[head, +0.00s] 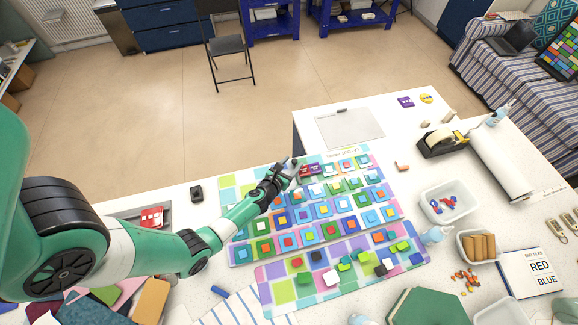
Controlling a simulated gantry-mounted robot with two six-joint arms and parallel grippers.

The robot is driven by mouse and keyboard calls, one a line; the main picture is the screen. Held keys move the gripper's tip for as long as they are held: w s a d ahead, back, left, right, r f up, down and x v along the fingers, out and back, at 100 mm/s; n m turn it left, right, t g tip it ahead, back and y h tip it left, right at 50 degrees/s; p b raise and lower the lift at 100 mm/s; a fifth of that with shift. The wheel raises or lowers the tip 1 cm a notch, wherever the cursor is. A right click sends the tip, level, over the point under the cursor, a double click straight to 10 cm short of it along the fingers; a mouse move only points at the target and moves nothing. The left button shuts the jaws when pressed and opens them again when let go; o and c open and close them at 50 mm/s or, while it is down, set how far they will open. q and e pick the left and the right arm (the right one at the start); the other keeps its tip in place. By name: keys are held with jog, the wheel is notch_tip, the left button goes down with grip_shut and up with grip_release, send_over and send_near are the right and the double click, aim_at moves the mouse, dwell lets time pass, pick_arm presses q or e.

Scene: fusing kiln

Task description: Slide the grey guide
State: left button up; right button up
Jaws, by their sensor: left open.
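A small grey piece (295,171), which looks like the grey guide, is at the upper left part of the colourful tile board (236,262). It is partly hidden by my left gripper (285,168). The gripper is open, with its fingertips right by the grey piece. I cannot tell whether they touch it. A dark red piece (311,170) lies just right of the grey piece, along the board's top row. My right gripper is not in view.
Rows of coloured square tiles fill the board, with loose tiles on a nearer board (268,298). White bins (430,204) and a tape dispenser (440,144) stand to the right. A grey sheet (350,128) lies behind. A small black object (196,193) sits left.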

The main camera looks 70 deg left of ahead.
pick_arm(q)
jog(key=p+v, duration=0.3)
jog(key=v, duration=0.8)
jog(key=shift+s+d+r, duration=0.15)
jog(key=shift+s+d, duration=0.05)
jog(key=shift+s, duration=0.05)
jog(key=shift+w+r+p, duration=0.1)
jog(key=shift+p, duration=0.2)
